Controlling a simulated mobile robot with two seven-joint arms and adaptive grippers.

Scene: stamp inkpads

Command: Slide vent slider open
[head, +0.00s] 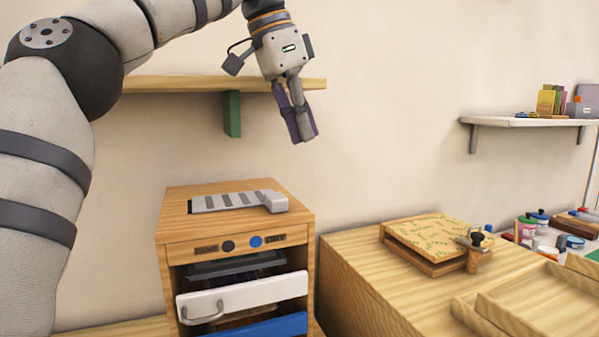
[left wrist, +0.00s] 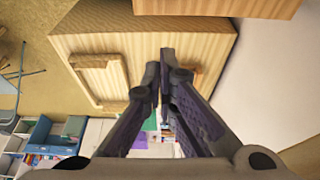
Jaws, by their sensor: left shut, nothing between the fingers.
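The vent slider (head: 238,201) is a light grey slotted plate with a raised block at its right end. It lies on top of a wooden cabinet (head: 178,205) in the head view, with dark slots showing along it. My left gripper (head: 302,138) hangs in the air above and to the right of the cabinet, pointing down, apart from the slider. Its fingers are shut and empty; they also show in the left wrist view (left wrist: 162,72). I cannot make out the slider in the left wrist view. My right gripper is not in view.
The cabinet has an open white drawer (head: 245,297) and a blue drawer (head: 265,326) below it. A wall shelf (head: 190,84) is behind my left arm. A wooden table (head: 350,270) at right holds a wooden press-like box (head: 435,240). The air above the cabinet is clear.

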